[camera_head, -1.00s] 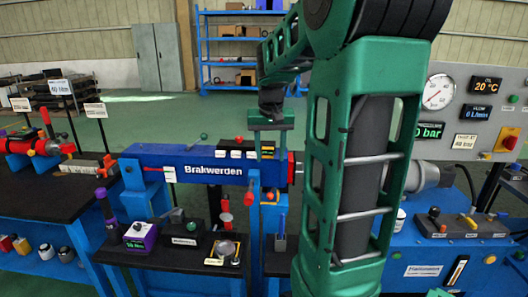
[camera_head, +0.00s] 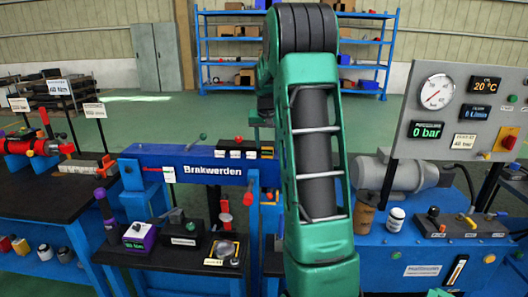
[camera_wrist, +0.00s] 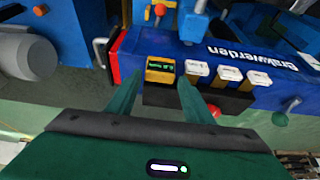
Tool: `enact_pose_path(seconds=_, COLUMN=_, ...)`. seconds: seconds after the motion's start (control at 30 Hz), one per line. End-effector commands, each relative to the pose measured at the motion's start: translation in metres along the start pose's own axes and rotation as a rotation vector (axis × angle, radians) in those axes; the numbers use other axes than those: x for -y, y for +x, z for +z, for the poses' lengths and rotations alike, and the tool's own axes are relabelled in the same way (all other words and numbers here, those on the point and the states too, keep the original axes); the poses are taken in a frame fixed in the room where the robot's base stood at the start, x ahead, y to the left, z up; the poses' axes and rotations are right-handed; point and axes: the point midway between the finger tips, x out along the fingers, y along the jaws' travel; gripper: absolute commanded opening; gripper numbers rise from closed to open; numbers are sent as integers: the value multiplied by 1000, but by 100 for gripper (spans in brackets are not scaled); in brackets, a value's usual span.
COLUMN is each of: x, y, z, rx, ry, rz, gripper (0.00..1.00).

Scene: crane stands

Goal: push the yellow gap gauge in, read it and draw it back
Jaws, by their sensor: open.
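The yellow gap gauge (camera_wrist: 160,71) has a small green-lit display, too small to read. It sits at the end of a row with several white-topped pieces (camera_wrist: 228,75) on a black block along the blue Brakwerden beam (camera_wrist: 205,45); the beam also shows in the head view (camera_head: 190,165). My gripper (camera_wrist: 160,85) is open, its green fingertips on either side of the gauge in the wrist view. I cannot tell whether they touch it. In the head view my arm hides most of the gripper and that end of the beam.
A grey panel (camera_head: 455,110) with a dial reads 0 bar and 20 °C at right. A grey motor (camera_head: 400,172) and two small containers stand below it. A black table (camera_head: 190,248) with tools is in front. A red knob (camera_wrist: 215,112) is near my right finger.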

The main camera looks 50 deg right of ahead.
Motion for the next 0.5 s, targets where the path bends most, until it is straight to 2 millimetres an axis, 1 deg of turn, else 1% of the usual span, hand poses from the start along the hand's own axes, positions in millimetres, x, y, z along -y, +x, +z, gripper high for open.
enact_pose_path(seconds=0.03, x=0, y=9, z=0, rx=1, ry=1, rz=1, gripper=47)
enact_pose_path(seconds=0.1, x=0, y=18, z=1, rx=2, ry=0, rz=1, gripper=47)
enact_pose_path(seconds=0.2, x=0, y=28, z=0, rx=0, ry=0, rz=1, gripper=47)
enact_pose_path(seconds=0.33, x=0, y=35, z=1, rx=1, ry=0, rz=0, gripper=47)
enact_pose_path(seconds=0.5, x=0, y=37, z=0, rx=0, ry=0, rz=0, gripper=47)
